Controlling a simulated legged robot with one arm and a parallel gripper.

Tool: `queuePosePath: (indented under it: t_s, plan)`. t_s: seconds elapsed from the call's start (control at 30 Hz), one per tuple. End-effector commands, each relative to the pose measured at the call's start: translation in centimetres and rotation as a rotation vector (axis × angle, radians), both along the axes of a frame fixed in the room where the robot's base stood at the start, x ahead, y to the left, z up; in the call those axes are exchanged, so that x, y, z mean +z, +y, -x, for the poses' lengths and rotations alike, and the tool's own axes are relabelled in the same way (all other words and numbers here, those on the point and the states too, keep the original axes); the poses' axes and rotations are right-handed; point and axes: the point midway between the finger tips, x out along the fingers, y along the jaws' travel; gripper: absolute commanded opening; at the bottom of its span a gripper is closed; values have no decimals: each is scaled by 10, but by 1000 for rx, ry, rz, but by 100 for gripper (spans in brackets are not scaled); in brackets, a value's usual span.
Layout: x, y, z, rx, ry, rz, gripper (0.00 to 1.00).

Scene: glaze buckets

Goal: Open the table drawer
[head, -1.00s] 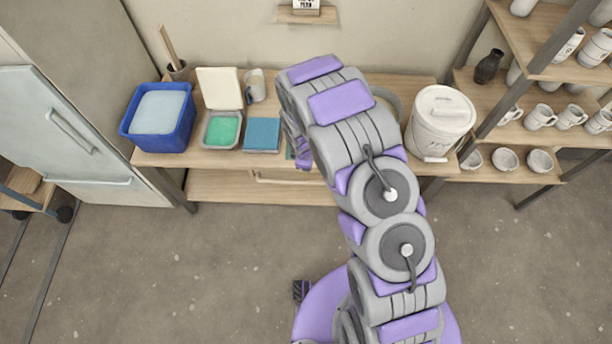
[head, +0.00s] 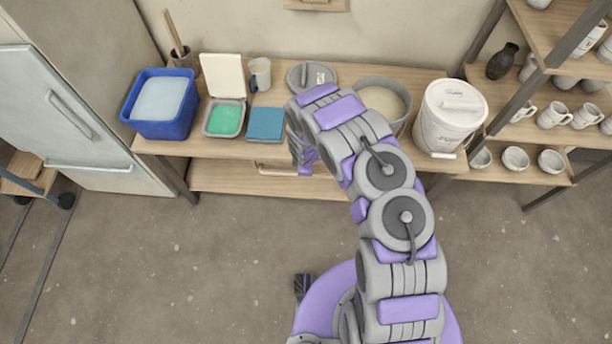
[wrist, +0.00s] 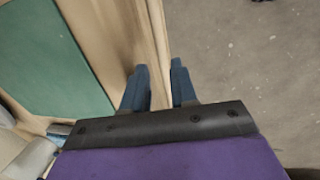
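The wooden table (head: 225,150) stands against the wall in the head view. Below its front edge, a pale drawer handle (head: 276,171) shows in part, just left of my gripper (head: 304,166); the drawer's front is mostly hidden under the tabletop. In the wrist view my gripper (wrist: 160,72) points at the table's front edge, its two dark blue fingers apart. A pale wooden strip (wrist: 157,35) runs up from the gap between them; I cannot tell whether it is the handle or touches the fingers. The drawer appears closed.
On the table are a blue tub (head: 160,105), a green-filled tray (head: 225,118), a blue block (head: 265,124), a basin (head: 384,100) and a white bucket (head: 450,115). A shelf of mugs (head: 555,117) stands right, a fridge (head: 75,115) left. The floor in front is clear.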

Motion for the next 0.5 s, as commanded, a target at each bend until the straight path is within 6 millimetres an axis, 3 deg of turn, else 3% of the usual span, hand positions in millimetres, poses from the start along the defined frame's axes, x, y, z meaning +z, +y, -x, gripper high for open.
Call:
queuePosePath:
  t_s: [0.03, 0.2, 0.5]
  plan:
    - [-15, -1, -1, -1, 1, 0, 27]
    - [-40, 0, -7, -1, 0, 0, 27]
    - [-63, 1, -11, 0, 0, 1, 27]
